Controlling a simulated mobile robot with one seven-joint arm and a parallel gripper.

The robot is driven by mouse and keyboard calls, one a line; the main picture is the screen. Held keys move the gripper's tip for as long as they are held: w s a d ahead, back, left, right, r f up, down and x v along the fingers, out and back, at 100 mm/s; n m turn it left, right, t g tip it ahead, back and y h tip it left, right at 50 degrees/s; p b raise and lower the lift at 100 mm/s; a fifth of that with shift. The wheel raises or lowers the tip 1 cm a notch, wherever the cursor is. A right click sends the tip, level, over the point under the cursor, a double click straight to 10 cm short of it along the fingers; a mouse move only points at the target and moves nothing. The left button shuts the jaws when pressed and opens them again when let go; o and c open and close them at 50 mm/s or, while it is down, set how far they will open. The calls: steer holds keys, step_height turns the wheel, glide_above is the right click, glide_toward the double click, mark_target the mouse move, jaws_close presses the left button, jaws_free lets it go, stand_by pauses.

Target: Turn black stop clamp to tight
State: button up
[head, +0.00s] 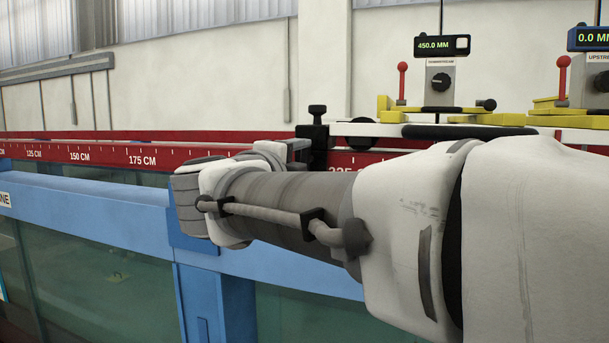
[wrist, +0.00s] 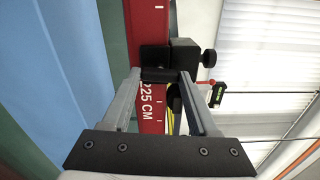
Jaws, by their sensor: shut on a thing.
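The black stop clamp (head: 317,132) sits on the red scale rail in the head view, with a round black knob on top. The clamp also shows in the wrist view (wrist: 186,53), its knob out to the right. My gripper (wrist: 162,76) is shut on a dark part of the clamp that lies between its two grey fingertips. In the head view my gripper (head: 298,146) reaches the clamp from the front left and is partly hidden by my wrist. Whether the clamp is tight cannot be seen.
The red rail (head: 110,153) with white centimetre marks runs along the flume, above a blue beam (head: 100,200) and glass. Right of the clamp stand a carriage with a 450.0 MM display (head: 433,46) and a second gauge reading 0.0 MM (head: 590,38). A red-topped lever (head: 402,80) stands close by.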

steer(key=shift+m+b, duration=0.35)
steer(key=shift+m, duration=0.25)
steer(key=o, duration=1.4)
steer(key=shift+s, duration=0.15)
